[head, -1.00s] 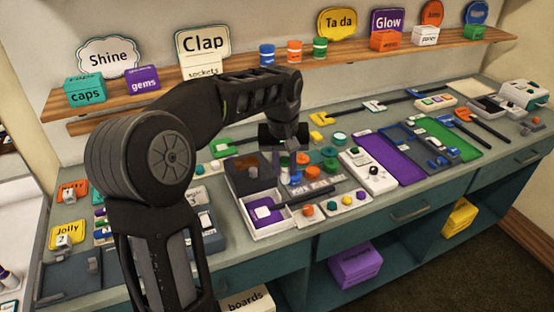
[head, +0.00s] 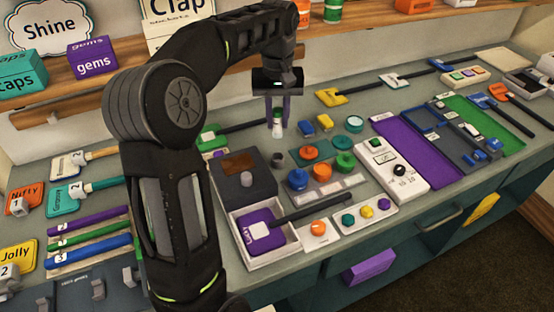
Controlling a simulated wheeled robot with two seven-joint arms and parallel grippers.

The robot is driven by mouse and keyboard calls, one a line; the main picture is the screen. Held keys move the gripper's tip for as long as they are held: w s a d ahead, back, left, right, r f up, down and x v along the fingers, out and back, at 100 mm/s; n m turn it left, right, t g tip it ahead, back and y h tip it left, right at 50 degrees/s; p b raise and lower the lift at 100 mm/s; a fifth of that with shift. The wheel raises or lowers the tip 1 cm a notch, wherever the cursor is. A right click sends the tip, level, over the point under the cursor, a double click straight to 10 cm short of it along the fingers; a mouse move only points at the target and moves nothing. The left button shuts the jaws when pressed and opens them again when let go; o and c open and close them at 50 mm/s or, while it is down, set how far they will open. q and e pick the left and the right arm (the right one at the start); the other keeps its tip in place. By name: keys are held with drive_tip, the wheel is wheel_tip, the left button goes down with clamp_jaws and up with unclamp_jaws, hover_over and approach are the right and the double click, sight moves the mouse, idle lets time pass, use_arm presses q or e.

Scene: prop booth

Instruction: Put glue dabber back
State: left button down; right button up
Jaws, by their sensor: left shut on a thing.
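My left gripper (head: 278,121) points down and is shut on a small upright object with a green band and a pale lower end, which looks like the glue dabber (head: 277,130). The fingers hide part of it. It is over the grey counter (head: 408,95), behind the round-topped pots and to the right of a green-headed tool. I cannot tell whether its lower end touches the counter. My right gripper is not in view.
Orange, green and blue round-topped pots (head: 297,179) sit close by on the right. A wooden shelf (head: 115,68) runs along the wall behind.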

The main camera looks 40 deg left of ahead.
sight(277, 137)
use_arm(q)
drive_tip(key=shift+w+a+f, duration=0.15)
drive_tip(key=shift+w, duration=0.05)
drive_tip(key=shift+s, duration=0.1)
wheel_tip(277, 137, down, 3)
drive_tip(key=b, duration=0.3)
wheel_tip(277, 137, down, 2)
drive_tip(key=shift+f, duration=0.6)
